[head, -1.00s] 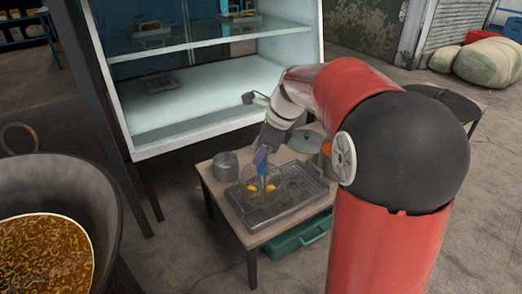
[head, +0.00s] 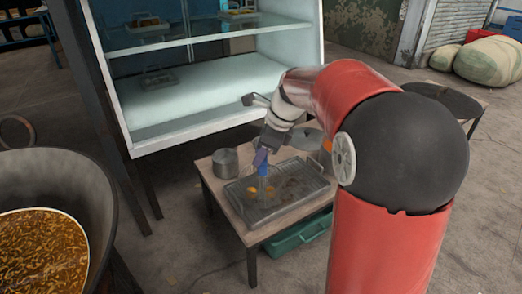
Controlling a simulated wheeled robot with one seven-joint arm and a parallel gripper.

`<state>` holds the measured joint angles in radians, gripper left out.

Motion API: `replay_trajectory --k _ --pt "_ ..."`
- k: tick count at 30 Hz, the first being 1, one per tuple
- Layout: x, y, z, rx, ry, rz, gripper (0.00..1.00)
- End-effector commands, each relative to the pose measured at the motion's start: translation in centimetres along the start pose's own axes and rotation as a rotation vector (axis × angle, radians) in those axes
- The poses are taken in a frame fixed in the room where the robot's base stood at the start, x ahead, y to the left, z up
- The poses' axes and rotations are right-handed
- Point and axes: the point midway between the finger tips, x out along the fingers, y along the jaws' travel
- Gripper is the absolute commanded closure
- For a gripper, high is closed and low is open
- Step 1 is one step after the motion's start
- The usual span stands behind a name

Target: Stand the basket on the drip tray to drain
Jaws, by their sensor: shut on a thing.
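My gripper (head: 261,158) is shut on the upright blue handle of the basket (head: 263,172). The basket is small and see-through, with a few yellow-orange pieces showing at its bottom. It is over the left half of the grey drip tray (head: 304,205), which lies on the small table. The basket looks upright and low at the tray; whether its underside touches the tray cannot be told at this size. Its rim is hard to make out, and the gripper partly hides the handle's top.
A metal pot (head: 225,163) stands left of the tray. A grey lid (head: 306,139) and an orange item (head: 327,146) are behind it, partly hidden by my arm. A large pan of brown liquid (head: 42,255) is at the left. A glass cabinet (head: 200,95) stands behind the table. A green bin (head: 299,236) is beneath.

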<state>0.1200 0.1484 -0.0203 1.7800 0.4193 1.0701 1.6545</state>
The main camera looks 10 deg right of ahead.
Motion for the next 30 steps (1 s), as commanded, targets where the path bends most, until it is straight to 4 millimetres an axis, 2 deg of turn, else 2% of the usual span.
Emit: replay_trajectory --k 1,2,7,17,30 --pt "0.1 0.0 0.0 0.0 -0.001 -0.002 0.97" --pt "0.0 0.0 0.0 -0.001 -0.001 -0.002 0.69" --pt "0.0 0.0 0.0 0.0 -0.001 -0.001 0.46" --pt "-0.3 0.0 0.0 0.0 0.0 0.001 0.46" --pt "-7.0 -0.1 0.0 0.0 0.0 -0.002 0.46"
